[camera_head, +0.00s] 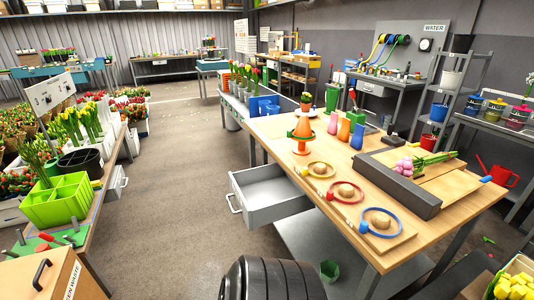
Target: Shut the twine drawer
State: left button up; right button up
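A grey drawer (268,196) stands pulled out from the left side of the wooden-topped table (300,128). Its bar handle (233,203) faces left, towards the aisle. The inside that shows looks empty. No label naming it as the twine drawer can be read, and no twine can be made out in it. Neither of my grippers shows in this view.
On the table are an orange cone stand (302,136), coloured vases, ring-shaped items and a dark grey block (396,183). A left bench holds a green crate (58,200) and has a drawer (116,181). The floor aisle (185,190) between is clear.

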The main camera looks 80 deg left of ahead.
aim_at(263, 195)
jog(key=j+u, duration=0.1)
jog(key=u, duration=2.9)
